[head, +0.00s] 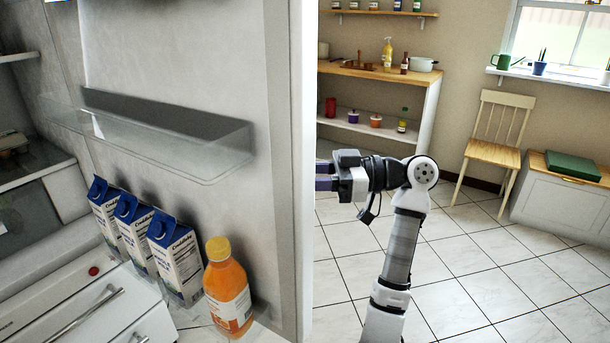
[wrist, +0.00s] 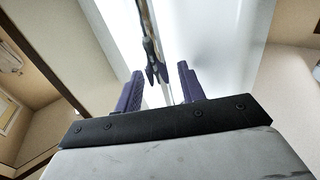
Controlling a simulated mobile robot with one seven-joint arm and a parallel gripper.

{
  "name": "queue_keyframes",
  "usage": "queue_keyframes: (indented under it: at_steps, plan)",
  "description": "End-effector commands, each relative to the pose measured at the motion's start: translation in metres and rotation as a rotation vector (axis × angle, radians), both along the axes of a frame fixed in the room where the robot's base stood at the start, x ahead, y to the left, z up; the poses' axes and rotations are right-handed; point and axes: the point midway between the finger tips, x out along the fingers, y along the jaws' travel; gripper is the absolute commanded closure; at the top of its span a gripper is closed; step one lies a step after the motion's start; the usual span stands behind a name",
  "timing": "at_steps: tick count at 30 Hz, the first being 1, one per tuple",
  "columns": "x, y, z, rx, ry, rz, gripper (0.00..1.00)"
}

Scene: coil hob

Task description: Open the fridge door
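The fridge door (head: 225,52) stands open in the head view, its inner side facing the camera. The fridge interior (head: 32,215) shows at the left. My gripper (head: 322,176) is just right of the door's white edge, on its outer side, with two purple fingers apart. The wrist view shows my gripper (wrist: 160,68) open, facing a pale glossy surface. A thin bar-like shape with a dark end shows between and beyond the fingers; I cannot tell whether it is a handle or a reflection. The door's outer face and handle are hidden in the head view.
Several milk cartons (head: 176,260) and an orange juice bottle (head: 228,288) stand along the door's inside, below a clear door shelf (head: 165,140). A wooden-topped shelf unit (head: 385,78), a chair (head: 495,152) and a white chest (head: 565,195) stand behind. The tiled floor (head: 480,260) at right is clear.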

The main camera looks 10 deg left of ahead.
Motion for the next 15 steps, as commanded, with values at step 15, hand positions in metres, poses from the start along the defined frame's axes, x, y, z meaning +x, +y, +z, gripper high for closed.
queue_keyframes:
  at_steps: [15]
  plan:
    - [0.017,-0.065,0.000,0.002,-0.001,-0.004,0.60]
